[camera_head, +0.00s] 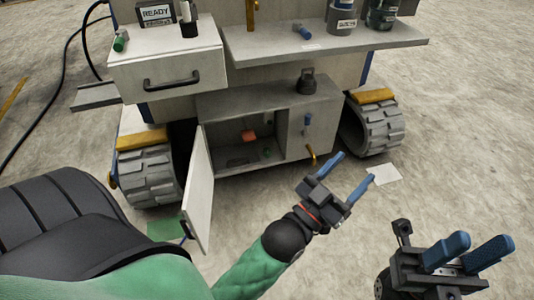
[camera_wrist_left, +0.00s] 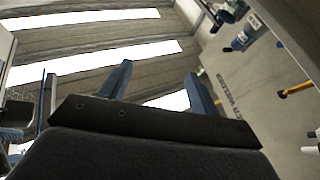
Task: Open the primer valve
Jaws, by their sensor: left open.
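No label marks the primer valve, so I cannot tell for sure which part it is. A small orange-brown lever (camera_head: 311,153) hangs on the right front of the low grey cabinet (camera_head: 292,101). A red-orange part (camera_head: 249,135) and a small green part (camera_head: 266,153) are inside the open compartment. My left gripper (camera_head: 355,165) is open and empty, to the right of and nearer than the lever, apart from it. Its two blue fingers (camera_wrist_left: 160,85) point up in the left wrist view. My right gripper (camera_head: 482,242) is at the lower right, fingers apart, empty.
The white cabinet door (camera_head: 198,188) stands open towards me, left of my left gripper. A drawer with a dark handle (camera_head: 172,80) and a shelf (camera_head: 325,43) with bottles are above. Tracked wheels (camera_head: 150,175) flank the cabinet. Paper (camera_head: 385,174) lies on the floor.

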